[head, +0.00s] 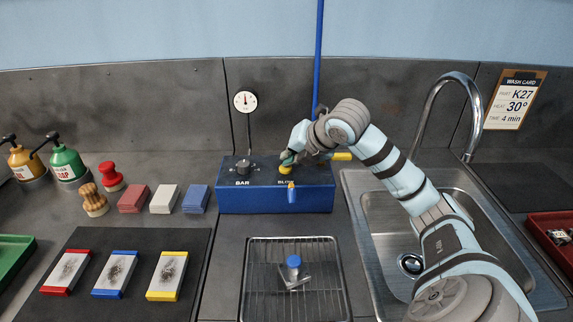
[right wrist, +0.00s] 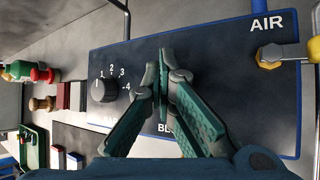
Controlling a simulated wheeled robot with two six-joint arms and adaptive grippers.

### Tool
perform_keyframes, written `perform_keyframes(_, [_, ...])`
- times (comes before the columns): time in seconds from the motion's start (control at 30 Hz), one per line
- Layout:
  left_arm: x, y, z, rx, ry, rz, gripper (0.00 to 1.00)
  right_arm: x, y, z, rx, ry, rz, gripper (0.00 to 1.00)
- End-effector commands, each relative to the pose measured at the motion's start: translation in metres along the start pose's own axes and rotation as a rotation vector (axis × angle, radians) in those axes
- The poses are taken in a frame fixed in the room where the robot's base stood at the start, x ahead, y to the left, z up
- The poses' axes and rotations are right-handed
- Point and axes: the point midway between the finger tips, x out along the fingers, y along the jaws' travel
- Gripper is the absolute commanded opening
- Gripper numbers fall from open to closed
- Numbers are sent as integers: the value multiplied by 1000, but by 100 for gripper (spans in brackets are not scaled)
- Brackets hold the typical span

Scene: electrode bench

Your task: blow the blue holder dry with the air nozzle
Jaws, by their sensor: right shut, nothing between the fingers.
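The blue holder (head: 294,262), a small metal piece with a blue top, sits on a wire rack (head: 248,290). Behind it stands the blue air box (head: 230,200) with a BAR knob (head: 243,167), also in the right wrist view (right wrist: 103,89), its mark seemingly near 1. The air nozzle (head: 291,192) is on the box's front, facing the rack. My right gripper (head: 289,157) is shut and empty over the yellow BLOW button (head: 285,169); its fingers (right wrist: 163,75) hide the button in the wrist view. I cannot tell whether they touch it. My left gripper is out of view.
A yellow AIR valve lever (right wrist: 285,53) is on the box's right. A sink (head: 350,185) with a tall tap is right. A gauge (head: 245,101) is on the wall. Sponges (head: 164,199), brushes and soap bottles are left, behind a dark mat (head: 140,240) with coloured plates.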

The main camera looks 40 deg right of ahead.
Motion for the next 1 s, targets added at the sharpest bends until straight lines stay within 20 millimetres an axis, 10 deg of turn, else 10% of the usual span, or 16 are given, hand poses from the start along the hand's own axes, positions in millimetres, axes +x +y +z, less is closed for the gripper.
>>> perform_keyframes(1.0, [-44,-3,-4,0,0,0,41,-36,26,26,0,0,0,0])
